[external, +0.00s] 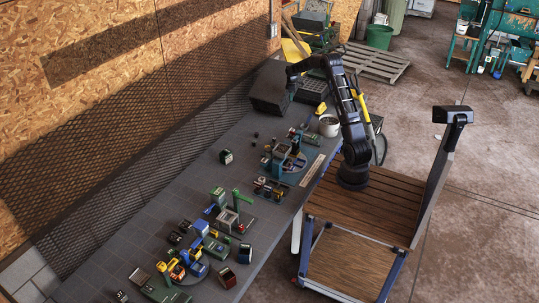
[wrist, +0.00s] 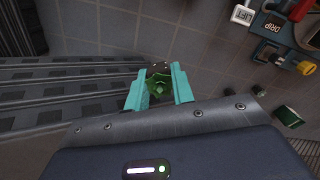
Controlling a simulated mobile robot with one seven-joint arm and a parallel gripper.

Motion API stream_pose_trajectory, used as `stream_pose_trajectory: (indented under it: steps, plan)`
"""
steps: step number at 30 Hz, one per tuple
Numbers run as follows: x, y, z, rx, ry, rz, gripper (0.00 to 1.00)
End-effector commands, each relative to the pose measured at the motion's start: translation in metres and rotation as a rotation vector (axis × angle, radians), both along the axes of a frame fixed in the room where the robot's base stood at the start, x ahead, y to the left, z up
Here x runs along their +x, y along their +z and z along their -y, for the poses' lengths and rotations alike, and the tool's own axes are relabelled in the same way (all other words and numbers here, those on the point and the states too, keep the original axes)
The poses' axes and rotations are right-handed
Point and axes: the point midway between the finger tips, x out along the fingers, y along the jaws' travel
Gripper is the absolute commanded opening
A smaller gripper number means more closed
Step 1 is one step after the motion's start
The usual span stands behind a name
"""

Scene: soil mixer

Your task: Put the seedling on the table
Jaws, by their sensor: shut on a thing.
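My gripper (wrist: 158,88) shows in the wrist view with two teal fingers closed around a small green seedling (wrist: 158,84). Its leaves show between the fingertips; its lower part is hard to make out. In the external view my gripper (external: 291,82) is at the far end of the table (external: 245,182), above or beside dark stacked trays. The seedling is too small or hidden to tell there. The grey tiled table top (wrist: 215,80) lies under the fingers in the wrist view. I cannot tell how high the seedling is above it.
Dark ridged trays (wrist: 65,90) fill the left of the wrist view, close to the fingers; they also show in the external view (external: 268,92). A machine with a DRIP label (wrist: 285,30) and a green block (wrist: 288,117) are at right. A white bucket (external: 328,126) stands at the table edge.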

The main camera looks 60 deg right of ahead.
Motion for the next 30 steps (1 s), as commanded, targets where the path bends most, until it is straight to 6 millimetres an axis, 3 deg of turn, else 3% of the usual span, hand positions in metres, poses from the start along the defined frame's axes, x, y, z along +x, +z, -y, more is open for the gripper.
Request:
stream_pose_trajectory:
  steps: [1,6,18,24,30]
  plan:
    - [-0.013,0.0,0.021,0.0,-0.032,0.0,0.03]
    - [-0.056,0.0,0.083,-0.001,-0.129,0.0,0.03]
    - [-0.176,0.0,0.209,-0.001,-0.351,-0.001,0.03]
    - [-0.229,0.0,0.252,-0.002,-0.435,-0.001,0.03]
    - [-0.256,-0.001,0.27,-0.002,-0.476,-0.001,0.03]
